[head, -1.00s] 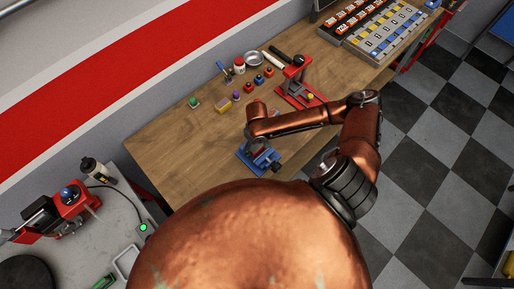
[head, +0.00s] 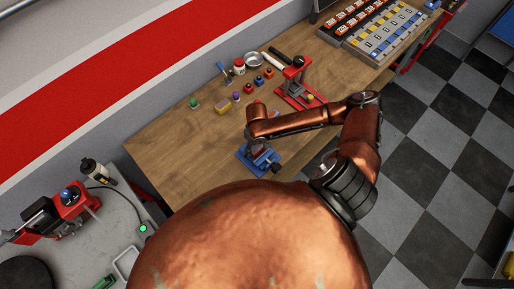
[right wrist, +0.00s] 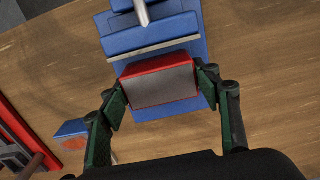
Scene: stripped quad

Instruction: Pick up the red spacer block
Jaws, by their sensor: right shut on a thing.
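The red spacer block (right wrist: 160,82) has red sides and a grey face. In the right wrist view it sits between the two fingers of my right gripper (right wrist: 158,88), which touch it on its left and right sides. My gripper is shut on it. The block is over the blue vise (right wrist: 155,32), close to its jaw; I cannot tell whether it still rests on it. In the head view the blue vise (head: 259,162) stands on the bench below my right gripper (head: 256,146), and the block is hidden there. My left gripper is not in view.
A red press (head: 298,88) stands right of the vise on the wooden bench (head: 185,160). Several small coloured parts, a round dish (head: 253,60) and tools lie along the back. A tray of bins (head: 378,28) is at the far right. The bench's left part is clear.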

